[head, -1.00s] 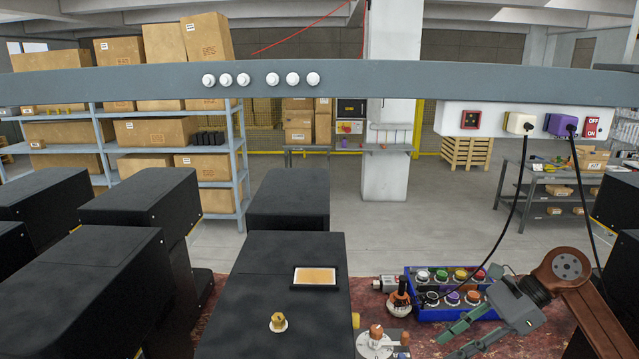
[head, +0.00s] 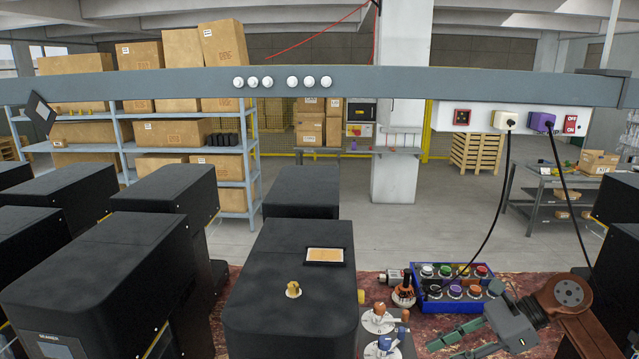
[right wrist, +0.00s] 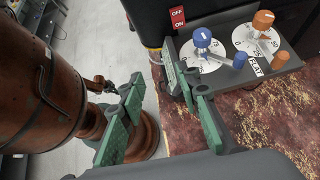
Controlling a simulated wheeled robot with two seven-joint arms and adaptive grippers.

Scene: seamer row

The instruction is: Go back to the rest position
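My right gripper (head: 437,351) shows at the lower right of the head view, in front of the blue bin of coloured knobs and apart from it. Its green fingers are spread with nothing between them. They also show apart and empty in the right wrist view (right wrist: 155,75). Beyond them there is a grey panel with an orange-knobbed dial (right wrist: 262,22) and a blue-knobbed dial (right wrist: 203,40); I see no contact. My left gripper is not in view.
Black seamer housings (head: 290,255) fill the left and centre. The blue bin (head: 450,306) stands on a red-brown worn surface. A grey beam (head: 400,83) crosses the view. Two black cables hang from plugs at right. Grey floor (head: 340,215) is open behind.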

